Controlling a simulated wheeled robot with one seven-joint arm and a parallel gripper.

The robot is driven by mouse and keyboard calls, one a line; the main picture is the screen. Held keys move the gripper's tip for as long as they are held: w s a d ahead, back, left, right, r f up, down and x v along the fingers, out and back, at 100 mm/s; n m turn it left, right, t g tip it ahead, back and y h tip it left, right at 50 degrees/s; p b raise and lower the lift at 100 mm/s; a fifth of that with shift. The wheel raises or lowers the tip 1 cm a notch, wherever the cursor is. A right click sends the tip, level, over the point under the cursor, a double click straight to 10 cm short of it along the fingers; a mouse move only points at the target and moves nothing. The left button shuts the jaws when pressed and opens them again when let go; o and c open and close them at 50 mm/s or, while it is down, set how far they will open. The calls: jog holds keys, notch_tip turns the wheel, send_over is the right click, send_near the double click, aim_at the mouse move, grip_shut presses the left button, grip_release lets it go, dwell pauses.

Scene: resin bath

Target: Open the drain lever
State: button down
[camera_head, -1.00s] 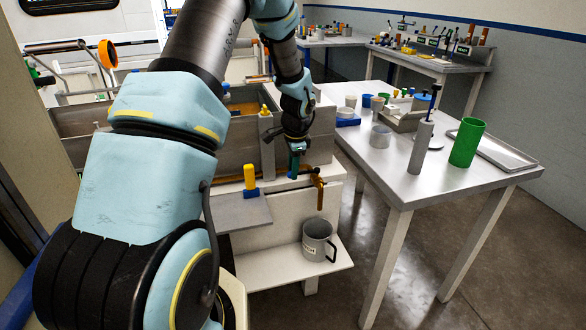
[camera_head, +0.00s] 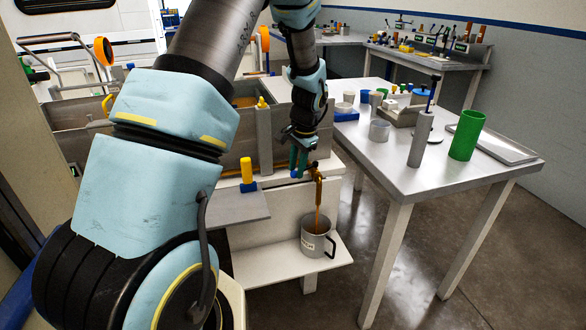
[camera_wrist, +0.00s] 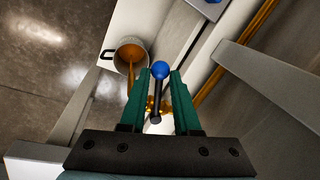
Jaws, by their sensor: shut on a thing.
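The drain lever shows in the wrist view as a black rod with a blue ball end (camera_wrist: 160,70). My gripper (camera_wrist: 160,82) has its green fingers on both sides of the lever and is shut on it. In the head view my gripper (camera_head: 298,162) is beside the brass drain spout (camera_head: 318,177) at the tank's front. Orange-brown liquid (camera_head: 317,216) runs from the spout down into a grey mug (camera_head: 313,244). The mug stands upright on the low white shelf (camera_head: 270,272). The fingers largely hide the lever in the head view.
A yellow-handled tool with a blue base (camera_head: 247,175) stands on the grey ledge left of the spout. The metal table (camera_head: 400,180) on the right holds a green cylinder (camera_head: 466,136), a grey cylinder (camera_head: 420,140) and small cups. Floor is clear between table and shelf.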

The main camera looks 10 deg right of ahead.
jog(key=s+d+n+g+y, duration=0.1)
jog(key=s+d+n+g, duration=0.1)
jog(key=d+n, duration=0.5)
jog(key=shift+s+d+n, duration=0.2)
jog(key=shift+s+n, duration=0.5)
jog(key=shift+n, duration=1.8)
jog(key=c, duration=0.9)
grip_release()
jog(key=r, duration=0.3)
jog(key=d+r+b, duration=0.1)
jog(key=r, duration=0.3)
jog(key=d+r+b, duration=0.1)
jog(key=r, duration=0.2)
jog(key=shift+r, duration=0.3)
